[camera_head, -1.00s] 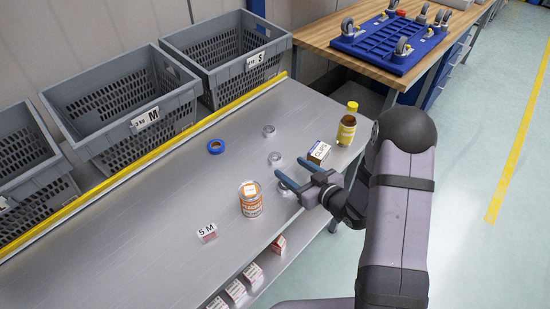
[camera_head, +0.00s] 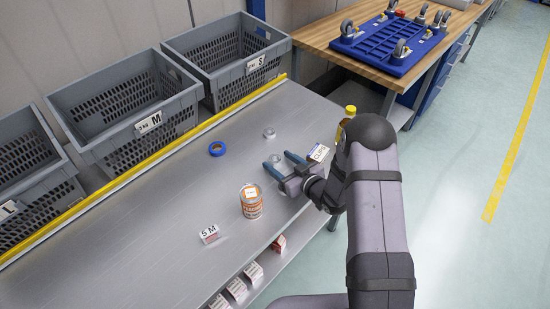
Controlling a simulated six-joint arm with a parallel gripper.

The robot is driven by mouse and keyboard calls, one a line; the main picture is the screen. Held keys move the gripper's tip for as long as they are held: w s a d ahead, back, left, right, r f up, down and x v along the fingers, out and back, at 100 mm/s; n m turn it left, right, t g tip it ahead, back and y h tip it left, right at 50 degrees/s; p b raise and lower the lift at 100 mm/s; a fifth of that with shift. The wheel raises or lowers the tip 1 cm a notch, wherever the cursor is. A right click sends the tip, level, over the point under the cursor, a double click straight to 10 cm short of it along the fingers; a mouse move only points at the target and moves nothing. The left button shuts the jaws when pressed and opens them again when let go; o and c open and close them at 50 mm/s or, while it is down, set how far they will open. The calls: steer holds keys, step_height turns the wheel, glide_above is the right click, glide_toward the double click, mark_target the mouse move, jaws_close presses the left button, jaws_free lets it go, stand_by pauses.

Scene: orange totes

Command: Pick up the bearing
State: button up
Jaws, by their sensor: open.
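Small silver metal rings that look like bearings lie on the grey metal bench. One bearing (camera_head: 269,133) lies clear, beyond my gripper. Another bearing (camera_head: 275,158) shows at the fingertips of my gripper (camera_head: 277,160), seemingly between or just below them. I cannot tell whether the fingers touch it. My gripper is open, with two blue fingers pointing toward the back left, low over the bench. A third ring, seen earlier beside the can, is now mostly hidden by my gripper.
An orange-and-white can (camera_head: 251,201) stands just left of my gripper. A CLIPS box (camera_head: 318,153) and a yellow-capped bottle (camera_head: 348,115), partly hidden, are to its right. Grey crates (camera_head: 160,108) stand behind the yellow bench edge (camera_head: 205,130).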

steer(key=shift+w+a, duration=0.1)
steer(key=c, duration=1.2)
steer(key=shift+r, duration=0.15)
steer(key=shift+r+b, duration=0.95)
steer(key=shift+r, duration=3.9)
